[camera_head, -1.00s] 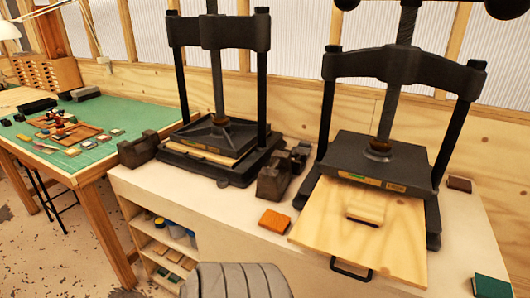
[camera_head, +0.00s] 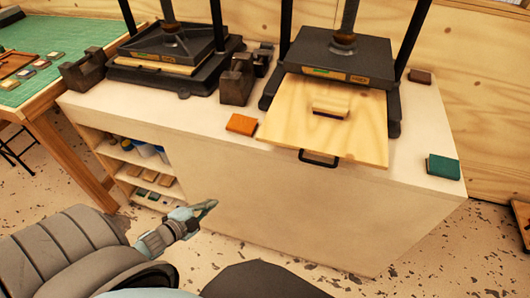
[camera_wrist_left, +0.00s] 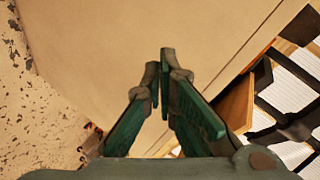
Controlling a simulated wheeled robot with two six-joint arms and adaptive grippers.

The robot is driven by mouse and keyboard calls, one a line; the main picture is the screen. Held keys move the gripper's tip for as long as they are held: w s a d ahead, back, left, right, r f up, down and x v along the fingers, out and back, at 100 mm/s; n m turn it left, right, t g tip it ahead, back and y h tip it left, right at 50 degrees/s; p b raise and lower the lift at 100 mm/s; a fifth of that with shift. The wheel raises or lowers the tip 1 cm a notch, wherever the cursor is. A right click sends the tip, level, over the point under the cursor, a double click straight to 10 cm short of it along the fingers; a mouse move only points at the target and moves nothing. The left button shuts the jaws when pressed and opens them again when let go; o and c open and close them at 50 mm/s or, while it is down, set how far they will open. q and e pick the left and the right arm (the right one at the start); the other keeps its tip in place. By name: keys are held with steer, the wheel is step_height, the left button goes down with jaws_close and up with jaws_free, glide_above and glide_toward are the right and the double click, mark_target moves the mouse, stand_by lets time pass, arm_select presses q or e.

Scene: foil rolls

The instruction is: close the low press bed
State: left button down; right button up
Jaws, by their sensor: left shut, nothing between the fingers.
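The wooden press bed (camera_head: 345,122) of the right-hand press is slid out toward me, with a black bar handle (camera_head: 318,158) on its front edge and a small wooden block (camera_head: 331,106) on top. The black press (camera_head: 335,57) stands over its rear. The other press (camera_head: 170,52) has a pale board (camera_head: 165,66) lying under its plate. My left gripper (camera_head: 210,206) is shut and empty, in front of the cabinet, below and left of the handle. In the left wrist view its green-padded fingers (camera_wrist_left: 160,84) meet at the tips. My right gripper is not in view.
An orange block (camera_head: 241,124) and a green block (camera_head: 443,167) lie on the cabinet top (camera_head: 420,160) on either side of the bed. Dark metal weights (camera_head: 237,80) stand between the presses. Open shelves (camera_head: 135,158) show at the left. Floor is free at right front.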

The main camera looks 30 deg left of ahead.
arm_select(q)
steer(key=w+d+r+m+t+h+b, duration=0.1)
steer(key=w+d+r+m+h, duration=0.1)
steer(key=d+r+m+h, duration=0.5)
steer(key=w+d+r+m+t+h, duration=0.1)
steer(key=w+d+r+m+h, duration=0.3)
steer(key=r, duration=0.6)
steer(key=w+d+y, duration=0.2)
steer(key=w, duration=0.8)
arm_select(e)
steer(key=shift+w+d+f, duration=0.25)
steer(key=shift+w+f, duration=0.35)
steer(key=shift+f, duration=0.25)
arm_select(q)
steer(key=shift+w+r, duration=0.1)
